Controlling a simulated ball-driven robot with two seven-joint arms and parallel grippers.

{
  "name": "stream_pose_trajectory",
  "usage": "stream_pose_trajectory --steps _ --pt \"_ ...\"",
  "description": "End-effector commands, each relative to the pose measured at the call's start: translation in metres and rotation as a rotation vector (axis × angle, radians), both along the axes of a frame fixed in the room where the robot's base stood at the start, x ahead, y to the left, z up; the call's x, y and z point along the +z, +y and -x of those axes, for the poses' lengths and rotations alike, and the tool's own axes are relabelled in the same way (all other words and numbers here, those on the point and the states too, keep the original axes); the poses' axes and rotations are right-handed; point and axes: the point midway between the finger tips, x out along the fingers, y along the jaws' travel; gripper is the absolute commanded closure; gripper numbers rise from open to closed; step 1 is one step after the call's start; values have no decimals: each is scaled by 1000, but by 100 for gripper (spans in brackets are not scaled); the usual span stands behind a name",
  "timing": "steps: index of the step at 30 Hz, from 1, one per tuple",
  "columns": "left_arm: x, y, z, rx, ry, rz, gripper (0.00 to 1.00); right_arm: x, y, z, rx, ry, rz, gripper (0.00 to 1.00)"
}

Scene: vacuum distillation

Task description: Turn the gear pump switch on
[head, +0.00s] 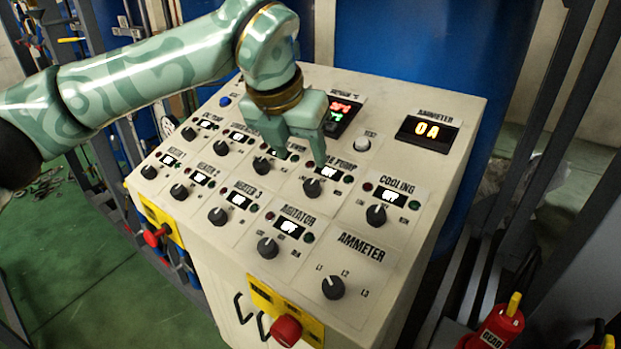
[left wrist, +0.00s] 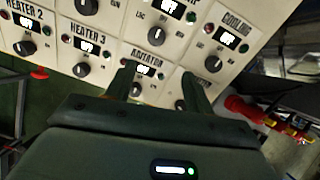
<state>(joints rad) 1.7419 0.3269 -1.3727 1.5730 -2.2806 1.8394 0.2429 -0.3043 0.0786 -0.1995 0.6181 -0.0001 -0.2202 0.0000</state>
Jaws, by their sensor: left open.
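The control panel (head: 440,105) carries several black knobs with small displays. One label ending in "PUMP" (head: 343,165) is partly hidden by my left gripper, so I cannot read whether it says gear. Its knob (head: 312,187) sits below a lit display; it also appears to show in the left wrist view (left wrist: 157,36). Other pump labels at the back left are too small or covered to read surely. My left gripper (head: 299,152) is open and empty above the panel, fingers pointing down, just behind that knob. In the left wrist view its fingers (left wrist: 160,85) are spread. My right gripper is out of view.
Cooling (head: 376,215), agitator (head: 267,247) and ammeter (head: 332,287) knobs lie nearby. A blue tank (head: 430,50) stands behind. Metal posts and a red lever marked GEAR (head: 493,328) are at the right.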

Motion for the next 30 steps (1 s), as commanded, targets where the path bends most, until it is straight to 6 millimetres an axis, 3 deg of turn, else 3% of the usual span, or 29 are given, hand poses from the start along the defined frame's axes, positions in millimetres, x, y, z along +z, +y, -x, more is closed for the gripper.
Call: stream_pose_trajectory --steps 3,6,12,15,21,25,30 --pt "-33 -6 -17 4 12 0 47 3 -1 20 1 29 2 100" --pt "-56 -10 -28 4 14 0 47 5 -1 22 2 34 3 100" --pt "-86 -17 -40 2 13 1 47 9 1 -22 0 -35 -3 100" --pt "-93 -19 -43 1 10 1 47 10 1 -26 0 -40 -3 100" --pt "-97 -19 -44 2 10 0 47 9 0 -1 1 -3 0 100" --pt "-97 -19 -44 2 10 1 47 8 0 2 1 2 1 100" --pt "-97 -19 -44 2 10 1 91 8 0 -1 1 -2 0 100"
